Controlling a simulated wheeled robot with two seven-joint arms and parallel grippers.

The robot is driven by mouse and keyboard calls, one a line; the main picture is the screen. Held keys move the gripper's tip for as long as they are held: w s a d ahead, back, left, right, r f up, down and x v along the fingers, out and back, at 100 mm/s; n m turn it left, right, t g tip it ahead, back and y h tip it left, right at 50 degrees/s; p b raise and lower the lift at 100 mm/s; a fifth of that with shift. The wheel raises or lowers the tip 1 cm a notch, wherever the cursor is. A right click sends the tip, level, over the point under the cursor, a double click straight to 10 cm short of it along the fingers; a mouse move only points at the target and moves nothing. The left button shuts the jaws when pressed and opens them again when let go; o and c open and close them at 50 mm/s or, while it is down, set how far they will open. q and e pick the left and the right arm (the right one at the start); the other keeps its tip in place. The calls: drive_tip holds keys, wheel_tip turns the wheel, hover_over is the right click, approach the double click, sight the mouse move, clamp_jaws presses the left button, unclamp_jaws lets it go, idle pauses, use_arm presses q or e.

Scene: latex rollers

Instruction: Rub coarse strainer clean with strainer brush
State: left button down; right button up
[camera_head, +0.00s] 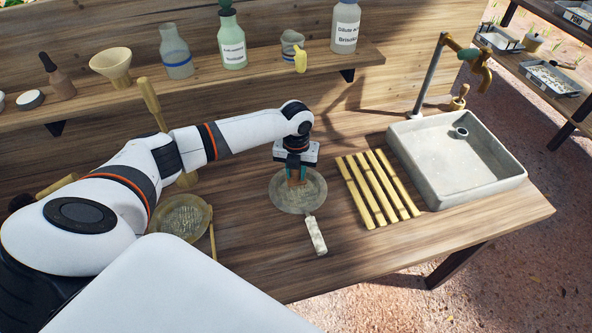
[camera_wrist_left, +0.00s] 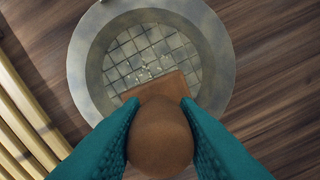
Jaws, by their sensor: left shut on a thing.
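The coarse strainer (camera_head: 284,204) is a round grey dish with a pale handle (camera_head: 316,236) pointing toward the table's front. In the left wrist view the strainer (camera_wrist_left: 215,40) shows a wide rim and a square grid mesh, with small pale specks near its middle. My left gripper (camera_head: 296,181) is over the strainer, shut on the brown strainer brush (camera_wrist_left: 160,135). The brush has a rounded grip between the teal fingers and a rectangular head over the near part of the mesh. I cannot tell whether its underside touches the mesh. My right gripper is not in view.
A yellowish round strainer (camera_head: 180,212) lies left, partly behind my arm. A bamboo rack (camera_head: 378,190) stands right of the coarse strainer, then a stone sink (camera_head: 415,165) with a tap (camera_head: 430,75). A shelf (camera_head: 215,82) with bottles runs along the back.

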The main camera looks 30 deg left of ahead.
use_arm(q)
drive_tip(key=shift+f+b, duration=0.6)
drive_tip(key=shift+f, duration=0.45)
drive_tip(key=shift+s+d+r+p, duration=0.25)
drive_tip(key=shift+s+d+p, duration=0.5)
drive_tip(key=shift+p, duration=0.4)
drive_tip(key=shift+s+d+p, duration=0.4)
drive_tip(key=shift+d+p, duration=0.2)
drive_tip(key=shift+d, duration=0.05)
drive_tip(key=shift+s+d+f, duration=0.1)
drive_tip(key=shift+s+d, duration=0.05)
drive_tip(key=shift+f, duration=0.15)
